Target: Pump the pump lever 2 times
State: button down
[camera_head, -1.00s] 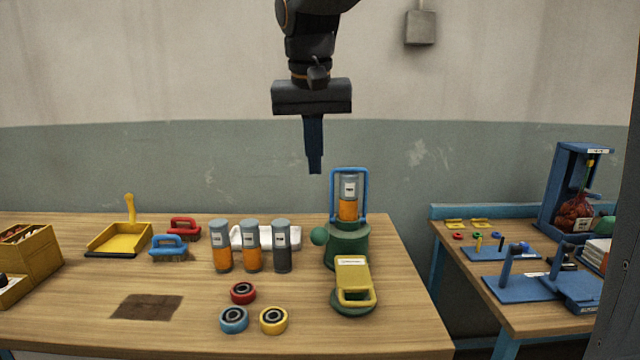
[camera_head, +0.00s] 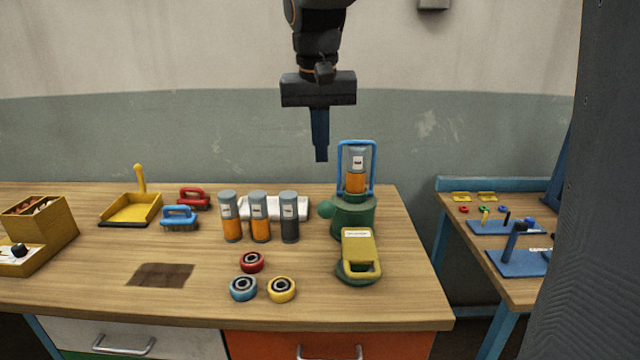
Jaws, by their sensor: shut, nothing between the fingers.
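The pump stands on the right part of the wooden table. It has a green body (camera_head: 352,218), a blue upright frame (camera_head: 357,144) around a canister with an orange lower part (camera_head: 356,182), and a green knob (camera_head: 325,209) on its left. A yellow, labelled lever-like part with a looped handle (camera_head: 360,254) is at its front, over a green round foot. I cannot tell for sure which part is the pump lever. My gripper (camera_head: 321,158) hangs pointing down, its fingers together and empty, left of the blue frame's top and apart from it.
Several canisters, including a dark one (camera_head: 289,217), stand left of the pump. Red (camera_head: 252,262), blue (camera_head: 243,288) and yellow (camera_head: 281,290) rings lie in front. Brushes, a yellow dustpan (camera_head: 131,209) and a box (camera_head: 45,228) are further left. A second table (camera_head: 500,281) is at right, partly blocked from view.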

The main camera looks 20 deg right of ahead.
aim_at(324, 201)
jog(key=x, duration=0.3)
jog(key=s+p+x, duration=0.1)
jog(key=x, duration=0.2)
jog(key=p+x, duration=0.1)
jog(key=x, duration=0.1)
jog(key=shift+s+f, duration=0.15)
jog(key=shift+f, duration=0.4)
